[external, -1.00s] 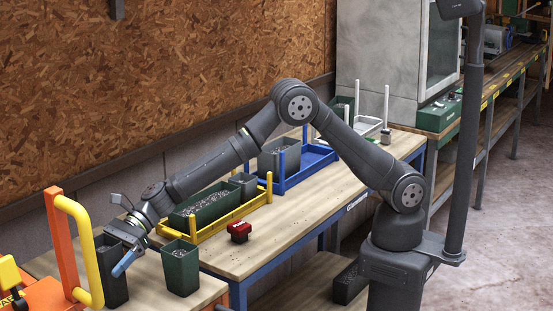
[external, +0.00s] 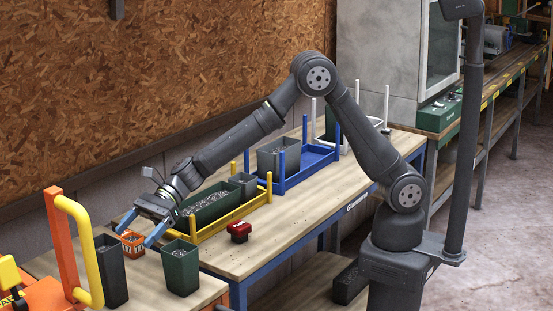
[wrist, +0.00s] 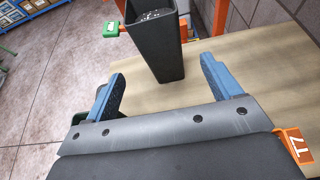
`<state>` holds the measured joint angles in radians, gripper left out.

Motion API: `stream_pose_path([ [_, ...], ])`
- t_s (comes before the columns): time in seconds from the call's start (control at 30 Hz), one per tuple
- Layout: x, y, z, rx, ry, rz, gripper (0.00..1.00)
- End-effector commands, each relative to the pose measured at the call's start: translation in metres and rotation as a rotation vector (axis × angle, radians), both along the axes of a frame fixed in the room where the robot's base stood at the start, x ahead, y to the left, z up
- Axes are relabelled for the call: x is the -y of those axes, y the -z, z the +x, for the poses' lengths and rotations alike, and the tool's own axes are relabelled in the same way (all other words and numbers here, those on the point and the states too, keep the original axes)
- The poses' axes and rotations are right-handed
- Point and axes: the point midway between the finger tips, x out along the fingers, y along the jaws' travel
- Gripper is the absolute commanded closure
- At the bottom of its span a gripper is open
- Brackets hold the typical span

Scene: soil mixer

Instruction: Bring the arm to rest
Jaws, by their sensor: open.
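My arm is bent over the bench, its elbow raised. My gripper (external: 142,229) hangs over the left part of the bench with its blue fingers spread wide and nothing between them. In the wrist view my gripper (wrist: 163,68) also shows both fingers apart, with a tall dark bin (wrist: 156,45) beyond them.
A small orange box (external: 131,244) is close by my fingers. A tall black bin (external: 111,272) and a dark green bin (external: 181,270) stand near. An orange machine with a yellow handle (external: 82,250) is at left.

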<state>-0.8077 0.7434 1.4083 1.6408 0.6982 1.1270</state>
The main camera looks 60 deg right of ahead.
Motion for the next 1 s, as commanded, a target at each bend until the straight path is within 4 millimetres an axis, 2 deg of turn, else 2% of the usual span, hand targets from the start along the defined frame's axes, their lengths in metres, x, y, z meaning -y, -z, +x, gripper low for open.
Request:
stream_pose_path([
  [0.03,-0.001,0.001,-0.001,0.0,-0.002,0.0,0.17],
  [0.3,-0.052,0.022,-0.001,0.0,-0.002,-0.001,0.17],
  [0.67,-0.111,0.047,-0.002,-0.001,-0.002,-0.002,0.17],
  [0.9,-0.109,0.001,-0.001,0.003,0.0,0.003,0.17],
  [1.0,-0.096,-0.004,0.007,0.0,0.002,0.0,0.17],
])
